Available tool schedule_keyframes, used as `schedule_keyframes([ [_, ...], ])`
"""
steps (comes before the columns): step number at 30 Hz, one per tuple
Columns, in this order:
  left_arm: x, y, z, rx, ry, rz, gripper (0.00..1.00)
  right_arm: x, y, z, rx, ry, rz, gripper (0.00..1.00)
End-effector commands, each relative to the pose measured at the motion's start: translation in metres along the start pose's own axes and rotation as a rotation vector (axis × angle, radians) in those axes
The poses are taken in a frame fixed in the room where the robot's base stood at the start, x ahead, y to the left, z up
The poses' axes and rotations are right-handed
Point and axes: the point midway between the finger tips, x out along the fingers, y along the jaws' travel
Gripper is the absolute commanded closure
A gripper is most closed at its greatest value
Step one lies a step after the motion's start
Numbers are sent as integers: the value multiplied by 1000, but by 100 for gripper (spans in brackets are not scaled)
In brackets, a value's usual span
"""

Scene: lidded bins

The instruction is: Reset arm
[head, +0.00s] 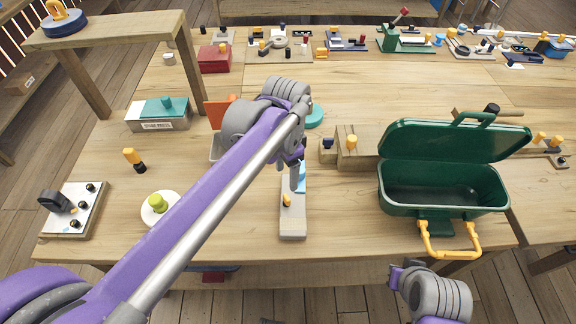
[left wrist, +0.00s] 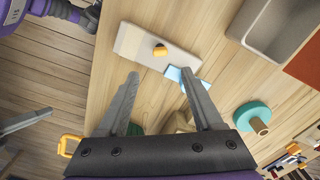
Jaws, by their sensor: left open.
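My left gripper (head: 298,178) hangs over the middle of the wooden table, fingers pointing down. In the left wrist view its two fingers (left wrist: 160,75) are spread apart with nothing between them. Ahead of the fingertips lies a pale grey board (head: 292,222) with an orange knob (head: 287,201); the board also shows in the left wrist view (left wrist: 132,42). A light blue piece (left wrist: 174,73) lies at the board's end, partly behind one finger. My right arm's end (head: 430,290) shows at the bottom right, off the table's front edge; its jaws cannot be made out.
A green bin (head: 440,196) with its lid open stands at the right, its yellow handle (head: 448,252) over the front edge. A wooden block (head: 358,160) stands left of it. A raised wooden shelf (head: 120,28) stands at the back left. Bare table lies right of the board.

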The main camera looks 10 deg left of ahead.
Motion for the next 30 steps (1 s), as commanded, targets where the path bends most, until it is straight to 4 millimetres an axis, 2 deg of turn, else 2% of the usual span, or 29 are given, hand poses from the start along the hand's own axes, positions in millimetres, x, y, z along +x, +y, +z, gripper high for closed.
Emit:
schedule_keyframes([
  [7,0,0,1,-2,1,-1,32,0,0,0,0,0,0,100],
  [11,2,3,13,-55,26,-18,32,0,0,0,0,0,0,100],
  [17,19,20,65,-306,156,-94,32,-1,0,-1,0,1,0,100],
  [22,46,38,110,-551,298,-151,32,-2,0,-2,0,2,0,100],
  [27,70,50,137,-714,403,-179,32,-3,0,-3,0,2,0,100],
  [30,77,53,144,-762,435,-185,32,-3,0,-3,0,2,0,100],
])
